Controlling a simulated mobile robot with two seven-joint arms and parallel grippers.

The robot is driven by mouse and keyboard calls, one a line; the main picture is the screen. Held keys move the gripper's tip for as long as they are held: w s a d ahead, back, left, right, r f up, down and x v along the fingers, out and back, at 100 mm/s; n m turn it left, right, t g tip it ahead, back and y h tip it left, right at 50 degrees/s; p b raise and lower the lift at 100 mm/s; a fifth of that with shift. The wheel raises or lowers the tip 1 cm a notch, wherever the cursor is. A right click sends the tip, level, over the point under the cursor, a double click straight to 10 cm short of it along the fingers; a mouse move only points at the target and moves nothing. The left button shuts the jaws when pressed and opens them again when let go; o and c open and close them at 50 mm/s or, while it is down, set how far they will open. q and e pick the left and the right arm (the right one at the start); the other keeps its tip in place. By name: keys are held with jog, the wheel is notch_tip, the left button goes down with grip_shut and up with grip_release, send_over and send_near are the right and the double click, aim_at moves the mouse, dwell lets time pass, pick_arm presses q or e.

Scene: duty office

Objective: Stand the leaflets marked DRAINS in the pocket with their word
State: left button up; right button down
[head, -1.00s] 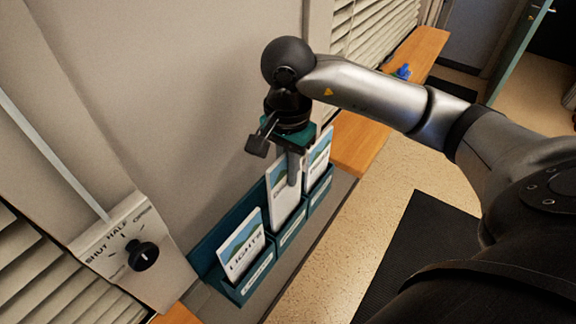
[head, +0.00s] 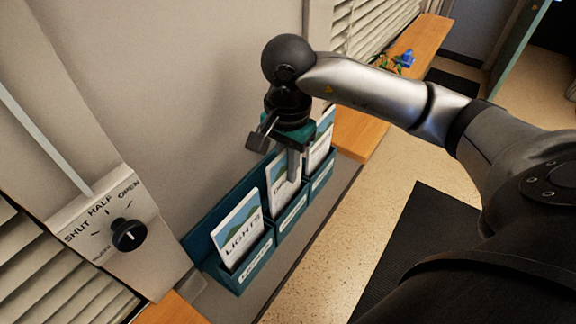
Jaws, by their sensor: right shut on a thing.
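A teal rack with three pockets (head: 206,262) stands on the ledge against the wall. My right gripper (head: 293,165) points down over the middle pocket (head: 293,213) and is shut on a white leaflet stack (head: 277,197) with a blue and green picture. The stack stands with its lower part in the middle pocket; a finger covers most of its word, so I cannot read it. Leaflets marked LIGHTS (head: 241,240) lean in the near pocket. More leaflets (head: 320,145) stand in the far pocket, partly behind the gripper. The pocket labels are too small to read. My left gripper is out of view.
A wall plate with a black knob (head: 129,236) reads SHUT, HALF, OPEN, left of the rack. Blinds cover the windows. A wooden sill (head: 360,135) runs beyond the rack, with a small blue object (head: 407,58) on it.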

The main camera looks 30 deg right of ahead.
jog(key=c, duration=0.9)
grip_release()
notch_tip(320, 180, up, 13)
jog(key=shift+r+p, duration=0.1)
jog(key=shift+p, duration=0.3)
jog(key=shift+r, duration=1)
